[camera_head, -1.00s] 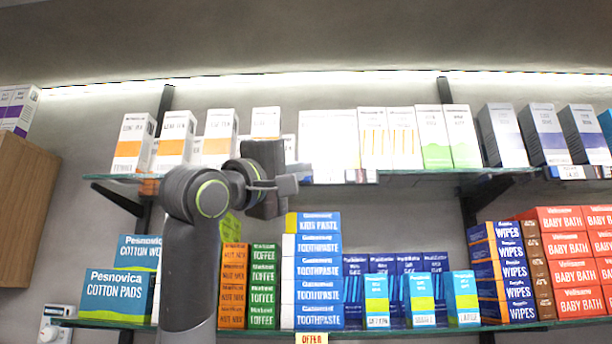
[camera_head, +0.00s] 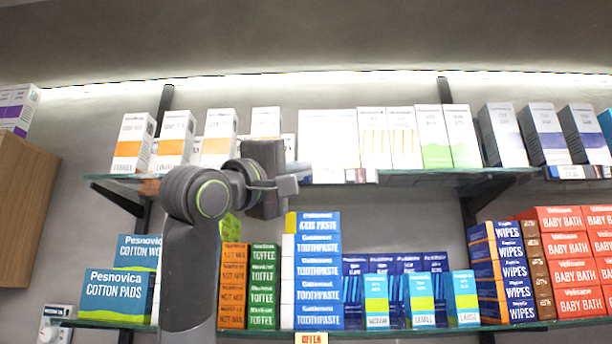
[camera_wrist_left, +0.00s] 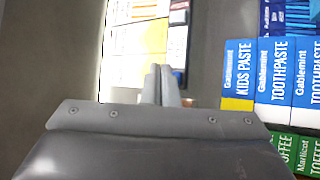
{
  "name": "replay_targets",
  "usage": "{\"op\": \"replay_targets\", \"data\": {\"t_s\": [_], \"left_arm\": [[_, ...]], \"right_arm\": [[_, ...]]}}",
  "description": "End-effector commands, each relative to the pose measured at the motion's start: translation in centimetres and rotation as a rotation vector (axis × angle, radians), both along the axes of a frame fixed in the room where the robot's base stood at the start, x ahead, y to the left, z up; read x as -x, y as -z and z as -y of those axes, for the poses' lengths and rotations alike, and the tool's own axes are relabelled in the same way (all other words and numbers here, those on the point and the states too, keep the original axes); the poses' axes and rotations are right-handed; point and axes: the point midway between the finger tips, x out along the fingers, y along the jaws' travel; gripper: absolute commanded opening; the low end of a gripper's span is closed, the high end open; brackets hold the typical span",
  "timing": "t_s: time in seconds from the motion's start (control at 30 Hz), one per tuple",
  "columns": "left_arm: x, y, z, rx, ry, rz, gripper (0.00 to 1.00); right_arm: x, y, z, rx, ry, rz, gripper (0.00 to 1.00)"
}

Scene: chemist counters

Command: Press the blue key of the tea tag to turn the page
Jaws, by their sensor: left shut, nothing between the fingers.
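My left gripper (camera_head: 290,182) is raised in front of the upper shelf's edge, left of the middle. In the left wrist view its two fingers (camera_wrist_left: 161,84) are together and empty, pointing at the shelf front. Small printed tags (camera_head: 362,176) sit along the upper shelf's edge, right of the gripper; tags also show beside the fingers in the wrist view (camera_wrist_left: 178,18). I cannot make out which is the tea tag, nor its blue key; the gripper may hide part of it. Contact cannot be judged. My right gripper is out of view.
The upper glass shelf (camera_head: 435,178) carries white, orange, green and purple boxes. Below stand toothpaste boxes (camera_head: 318,266), toffee boxes (camera_head: 263,286) and cotton pads (camera_head: 117,296). An offer tag (camera_head: 311,338) hangs on the lower shelf. A wooden cabinet (camera_head: 22,210) is at the left.

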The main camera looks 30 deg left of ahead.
Motion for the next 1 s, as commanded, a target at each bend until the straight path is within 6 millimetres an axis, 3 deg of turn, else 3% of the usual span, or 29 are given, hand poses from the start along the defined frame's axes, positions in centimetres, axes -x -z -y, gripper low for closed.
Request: {"op": "replay_targets", "data": {"t_s": [1.0], "left_arm": [[-0.99, -0.01, -0.62, 0.0, 0.0, -0.001, 0.0]], "right_arm": [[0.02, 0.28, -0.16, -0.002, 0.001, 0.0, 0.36]]}}
